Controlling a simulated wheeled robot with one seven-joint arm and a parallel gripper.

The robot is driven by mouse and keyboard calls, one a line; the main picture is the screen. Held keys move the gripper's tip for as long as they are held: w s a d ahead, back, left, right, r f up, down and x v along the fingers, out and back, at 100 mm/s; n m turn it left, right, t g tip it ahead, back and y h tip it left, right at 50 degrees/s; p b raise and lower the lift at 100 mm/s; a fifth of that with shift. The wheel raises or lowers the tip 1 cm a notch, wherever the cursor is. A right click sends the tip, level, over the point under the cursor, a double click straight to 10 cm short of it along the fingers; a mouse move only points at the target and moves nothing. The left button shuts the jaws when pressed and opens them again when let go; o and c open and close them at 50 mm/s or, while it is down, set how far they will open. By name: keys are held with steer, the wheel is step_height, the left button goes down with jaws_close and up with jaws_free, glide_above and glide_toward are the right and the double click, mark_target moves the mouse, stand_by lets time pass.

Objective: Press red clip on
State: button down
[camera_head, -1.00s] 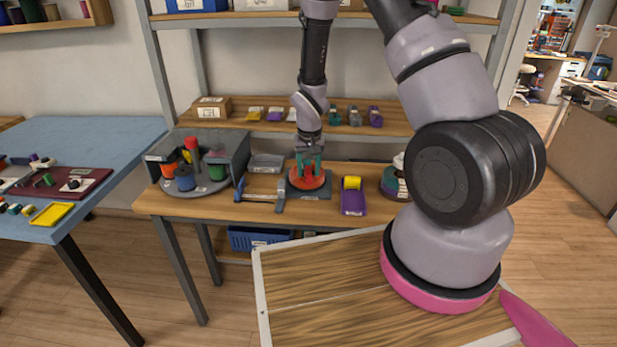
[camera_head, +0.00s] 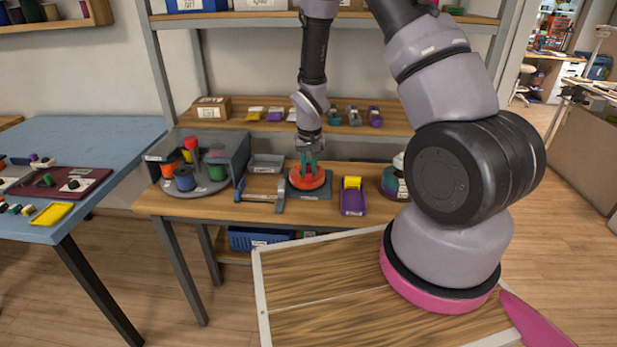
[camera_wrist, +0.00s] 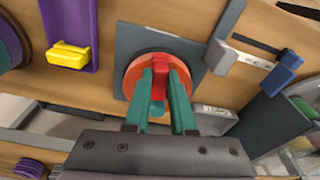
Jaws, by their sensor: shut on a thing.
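The red clip (camera_wrist: 158,80) stands over the middle of a round orange-red disc (camera_wrist: 134,78) in the wrist view. My gripper (camera_wrist: 160,72) has its teal fingers shut on the clip from both sides. The disc rests on a square grey plate (camera_wrist: 128,40) on the wooden bench. In the head view my gripper (camera_head: 309,166) points down at the disc (camera_head: 308,182), and the clip is hard to make out there. I cannot tell whether the clip is fully seated, as the fingers hide its lower part.
A blue-and-grey clamp-like tool (camera_head: 262,194) lies left of the plate. A purple tray (camera_head: 353,202) with a yellow piece stands to the right. A grey holder with several spools (camera_head: 184,180) is at the far left of the bench. A shelf (camera_head: 280,126) runs behind.

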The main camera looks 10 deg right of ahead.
mark_target(309, 173)
steer(key=shift+f, duration=0.5)
stand_by(0.6)
steer(key=shift+c, duration=1.8)
jaws_free()
steer(key=shift+s+a+r, duration=0.1)
steer(key=shift+s+r, duration=0.15)
steer(key=shift+r, duration=1.25)
steer(key=shift+s+r, duration=0.2)
steer(key=shift+r, duration=1.3)
